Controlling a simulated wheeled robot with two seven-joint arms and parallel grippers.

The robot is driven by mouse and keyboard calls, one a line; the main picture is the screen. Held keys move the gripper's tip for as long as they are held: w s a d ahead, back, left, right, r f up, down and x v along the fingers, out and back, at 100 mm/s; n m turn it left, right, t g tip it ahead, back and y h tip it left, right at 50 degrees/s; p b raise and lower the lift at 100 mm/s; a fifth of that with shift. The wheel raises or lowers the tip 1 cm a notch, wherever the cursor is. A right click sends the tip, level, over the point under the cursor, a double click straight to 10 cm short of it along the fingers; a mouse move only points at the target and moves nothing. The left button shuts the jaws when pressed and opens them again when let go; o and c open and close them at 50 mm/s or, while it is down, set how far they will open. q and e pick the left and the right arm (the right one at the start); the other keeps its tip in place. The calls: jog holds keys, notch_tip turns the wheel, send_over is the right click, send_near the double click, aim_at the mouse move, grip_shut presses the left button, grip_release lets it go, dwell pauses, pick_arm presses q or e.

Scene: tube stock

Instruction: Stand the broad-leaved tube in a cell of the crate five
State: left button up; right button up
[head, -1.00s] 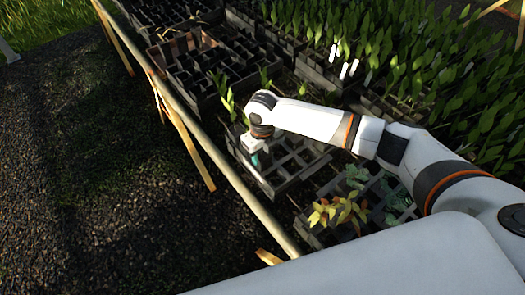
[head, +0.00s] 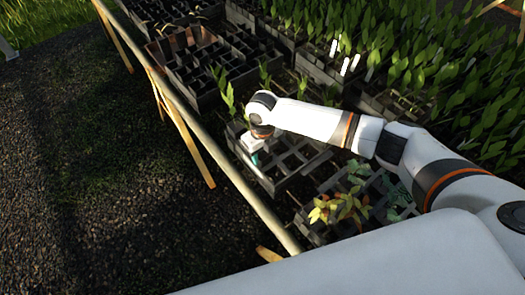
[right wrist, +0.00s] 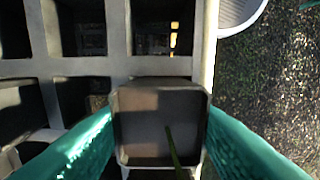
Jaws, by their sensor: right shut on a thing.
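My right gripper (head: 254,158) points down at the left edge of a dark grey crate (head: 297,172). In the right wrist view its teal fingers (right wrist: 160,140) are shut on a square grey tube (right wrist: 145,112), one on each side. A thin green stem (right wrist: 171,145) rises from the tube; its leaves are out of that view. The tube is over the crate's edge column (right wrist: 205,60); I cannot tell whether its foot is inside a cell. A broad-leaved shoot (head: 228,98) shows just left of my wrist in the head view; its base is unclear. My left gripper is not in view.
A crate with orange-yellow plants (head: 338,208) and blue-green plants (head: 357,177) stands nearer. More dark crates (head: 205,68) stand behind, with dense leafy plants (head: 410,50) at the back right. A wooden rail (head: 215,165) runs along the bench's left side, with open gravel beyond.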

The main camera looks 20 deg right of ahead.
jog(key=shift+f, duration=0.15)
jog(key=o, duration=1.5)
jog(key=shift+c, duration=0.2)
notch_tip(320, 180, up, 12)
jog(key=b, duration=0.1)
jog(key=shift+f, duration=0.1)
